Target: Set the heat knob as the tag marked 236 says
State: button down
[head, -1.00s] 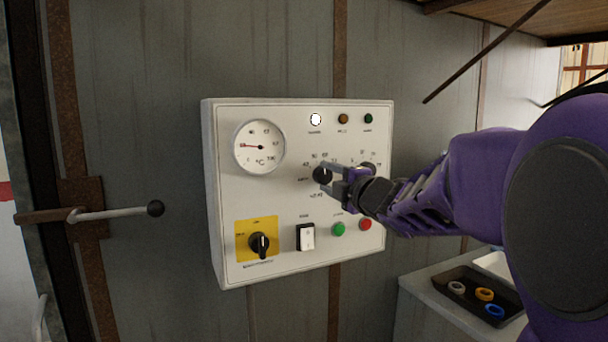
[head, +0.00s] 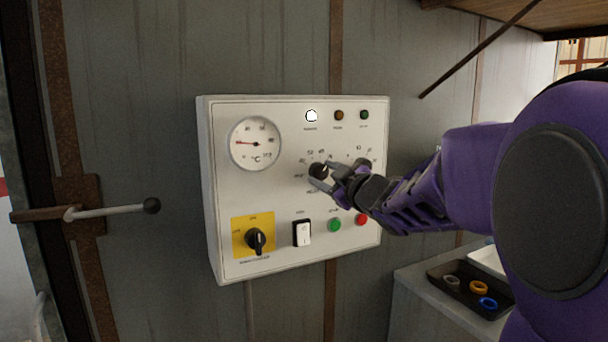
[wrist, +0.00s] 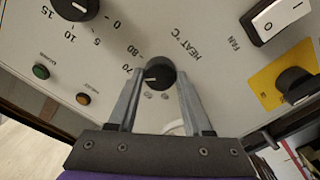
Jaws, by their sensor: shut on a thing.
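The heat knob (head: 318,170), round and black, sits mid-panel on the white control box (head: 225,200). In the wrist view the knob (wrist: 160,74) is between my fingertips beside the "HEAT °C" lettering. A pale mark on it points left, near the numbers 70 and 80; the exact setting is unclear. The rest of its scale is hidden behind my fingers. My gripper (head: 328,178) is shut on the knob, its fingers tilted in the head view; it also shows in the wrist view (wrist: 158,84). No tag marked 236 is visible.
A second black knob (wrist: 75,8) with a 0 to 15 scale is close by. The fan switch (head: 302,233), yellow-backed rotary switch (head: 255,240), green button (head: 334,225) and red button (head: 361,219) lie below. A dial gauge (head: 255,143) is upper left. A tray (head: 440,276) holds rings.

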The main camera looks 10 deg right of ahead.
jog(key=shift+r+m, duration=0.1)
jog(key=shift+m, duration=0.6)
jog(key=shift+c, duration=1.6)
grip_release()
jog(key=shift+s, duration=0.1)
